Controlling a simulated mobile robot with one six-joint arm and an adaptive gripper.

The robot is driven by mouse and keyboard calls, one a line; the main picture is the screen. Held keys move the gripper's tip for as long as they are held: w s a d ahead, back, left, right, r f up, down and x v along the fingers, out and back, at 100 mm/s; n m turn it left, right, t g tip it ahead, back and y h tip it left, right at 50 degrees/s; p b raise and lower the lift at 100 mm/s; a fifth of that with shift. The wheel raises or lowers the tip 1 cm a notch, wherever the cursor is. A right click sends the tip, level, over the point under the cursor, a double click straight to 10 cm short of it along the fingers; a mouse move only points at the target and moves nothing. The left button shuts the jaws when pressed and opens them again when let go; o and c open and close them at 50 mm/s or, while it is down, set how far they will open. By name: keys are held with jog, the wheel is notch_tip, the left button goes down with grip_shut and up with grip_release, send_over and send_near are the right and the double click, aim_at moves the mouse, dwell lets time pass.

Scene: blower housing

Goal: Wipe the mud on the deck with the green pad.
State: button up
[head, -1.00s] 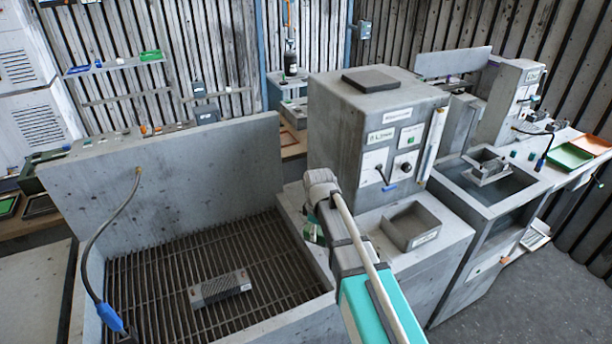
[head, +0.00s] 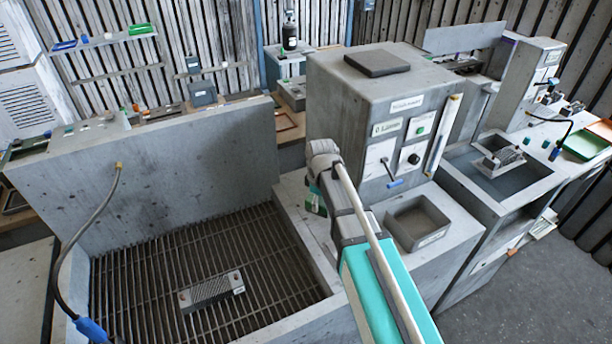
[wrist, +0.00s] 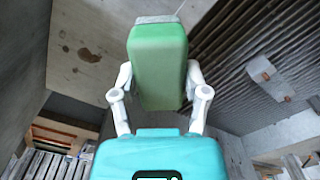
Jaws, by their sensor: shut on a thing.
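My gripper (wrist: 160,95) is shut on the green pad (wrist: 158,68), which stands out between its two white fingers in the wrist view. In the head view the gripper (head: 316,198) is mostly hidden by my arm, and only a bit of green shows near the basin's right rim. Small brown spots (wrist: 88,55) mark a grey surface at the upper left of the wrist view; I cannot tell whether they are mud. No mud is clear in the head view. I cannot tell whether the pad touches anything.
A slatted grate (head: 150,270) fills the basin on the left, with a grey ribbed block (head: 211,291) on it. A hose (head: 88,225) hangs at its left. A tall grey cabinet (head: 340,115) stands right of the gripper, with an open bin (head: 417,223) before it.

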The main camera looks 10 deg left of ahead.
jog(key=w+a+f+m+b, duration=0.1)
jog(key=w+a+m, duration=0.1)
jog(key=w, duration=0.4)
jog(key=w+a+f+m+b, duration=0.2)
jog(key=w+a+m, duration=0.1)
jog(key=w+m, duration=0.2)
jog(key=shift+w+m, duration=0.3)
jog(key=shift+w, duration=0.9)
jog(key=shift+f, duration=0.15)
